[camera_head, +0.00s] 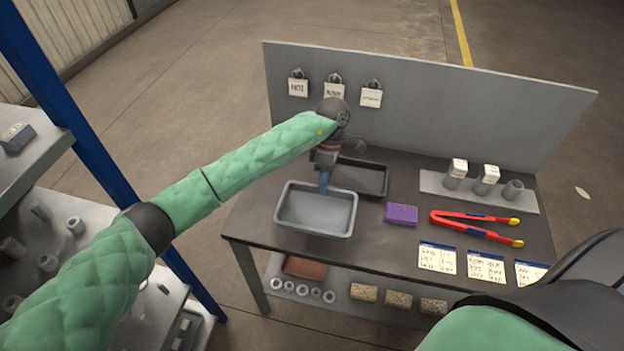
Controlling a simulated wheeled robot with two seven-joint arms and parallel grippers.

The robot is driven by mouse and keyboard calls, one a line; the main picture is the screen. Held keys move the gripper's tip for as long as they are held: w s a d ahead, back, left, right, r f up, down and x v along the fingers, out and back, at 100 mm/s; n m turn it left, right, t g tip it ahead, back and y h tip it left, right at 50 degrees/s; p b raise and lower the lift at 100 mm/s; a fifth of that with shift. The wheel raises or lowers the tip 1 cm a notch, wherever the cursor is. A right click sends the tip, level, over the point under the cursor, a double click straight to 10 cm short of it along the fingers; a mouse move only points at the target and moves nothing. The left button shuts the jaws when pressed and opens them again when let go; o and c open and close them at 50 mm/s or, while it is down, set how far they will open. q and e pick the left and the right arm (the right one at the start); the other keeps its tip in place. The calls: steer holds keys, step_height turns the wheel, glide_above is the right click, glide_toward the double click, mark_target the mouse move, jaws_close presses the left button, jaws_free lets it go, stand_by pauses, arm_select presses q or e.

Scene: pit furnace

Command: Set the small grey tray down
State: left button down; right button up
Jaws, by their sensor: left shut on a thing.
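The small grey tray (316,230) is at the left part of the dark workbench top (385,248), level and seemingly empty. My left gripper (324,184) reaches down from above and is shut on the tray's far rim. Whether the tray's underside touches the bench cannot be told from this view. A black tray (372,181) lies just behind it, partly hidden by my left wrist. My right arm shows at the lower right, but its gripper is out of view.
A purple block (401,214), red tongs (470,226) and several paper cards (437,258) occupy the bench's right half. A grey rack (480,192) with cylinders stands at the back right. An upright panel (430,105) with hanging tags closes the back. A loaded shelf (62,250) stands at left.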

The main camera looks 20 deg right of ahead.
arm_select(q)
steer(key=w+a+f, duration=0.1)
steer(key=w, duration=0.1)
steer(key=w+a+f+b, duration=0.1)
steer(key=w+f, duration=0.1)
steer(key=w, duration=0.1)
steer(key=w+a+f, duration=0.1)
steer(key=w+f, duration=0.1)
steer(key=shift+w+a, duration=0.25)
steer(key=shift+w, duration=0.05)
steer(key=shift+w+a+f+b, duration=0.1)
steer(key=shift+w+f+b, duration=0.1)
steer(key=shift+b, duration=0.1)
steer(key=shift+w+f, duration=0.1)
steer(key=shift+f, duration=0.05)
step_height(320, 180, down, 3)
steer(key=shift+b, duration=0.3)
steer(key=shift+f, duration=0.35)
steer(key=c, duration=1.5)
jaws_free()
steer(key=shift+a, duration=0.1)
steer(key=shift+c, duration=0.2)
arm_select(e)
steer(key=w, duration=0.3)
steer(key=w+a, duration=0.1)
steer(key=w, duration=0.1)
steer(key=shift+w+r, duration=0.25)
steer(key=shift+r, duration=0.15)
steer(key=shift+a, duration=0.15)
